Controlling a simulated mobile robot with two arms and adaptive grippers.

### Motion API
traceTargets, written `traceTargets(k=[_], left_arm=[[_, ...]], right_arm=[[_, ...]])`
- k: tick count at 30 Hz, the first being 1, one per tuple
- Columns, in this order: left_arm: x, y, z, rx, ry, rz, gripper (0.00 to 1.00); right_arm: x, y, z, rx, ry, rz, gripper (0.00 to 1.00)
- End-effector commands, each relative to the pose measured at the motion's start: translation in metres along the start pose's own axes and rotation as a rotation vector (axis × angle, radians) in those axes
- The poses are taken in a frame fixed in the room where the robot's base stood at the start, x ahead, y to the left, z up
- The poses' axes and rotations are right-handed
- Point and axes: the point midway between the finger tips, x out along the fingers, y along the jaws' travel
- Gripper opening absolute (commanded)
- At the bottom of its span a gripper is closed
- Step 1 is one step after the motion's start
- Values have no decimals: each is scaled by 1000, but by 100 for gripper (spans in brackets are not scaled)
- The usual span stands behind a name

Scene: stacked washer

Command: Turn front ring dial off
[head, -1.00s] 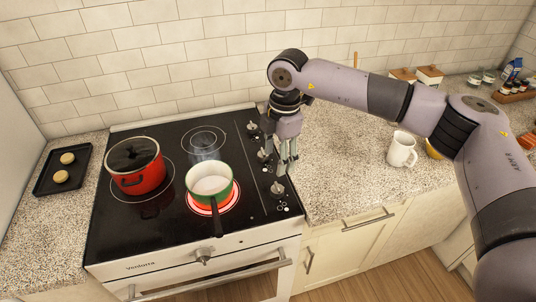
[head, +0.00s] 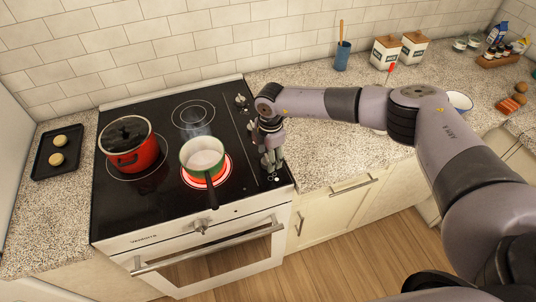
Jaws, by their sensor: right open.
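The cooktop (head: 140,205) has a column of dials along its right side. The back dial (head: 240,99) shows clearly. The front dial, near the right front corner, is mostly hidden by my right gripper (head: 270,167). The gripper points down over it with its fingers open; I cannot tell whether they touch the dial. The front ring (head: 228,177) glows red under a green and white saucepan (head: 204,157). My left gripper is not in view.
A red pot (head: 133,155) stands at the left of the cooktop. The saucepan's handle (head: 211,197) points to the front edge. An oven knob (head: 202,226) and oven handle (head: 210,250) are below. A utensil cup (head: 342,56) and canisters (head: 384,53) stand at the back.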

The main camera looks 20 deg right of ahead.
Motion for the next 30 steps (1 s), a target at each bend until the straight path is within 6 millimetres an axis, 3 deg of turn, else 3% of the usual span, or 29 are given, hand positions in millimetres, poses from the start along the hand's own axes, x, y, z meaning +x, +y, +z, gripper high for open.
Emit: traceTargets(k=[6,14,30], left_arm=[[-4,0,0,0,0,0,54],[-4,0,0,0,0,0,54],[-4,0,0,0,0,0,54]], right_arm=[[16,0,0,0,-1,0,54],[18,0,0,-1,0,0,54],[18,0,0,-1,0,0,19]])
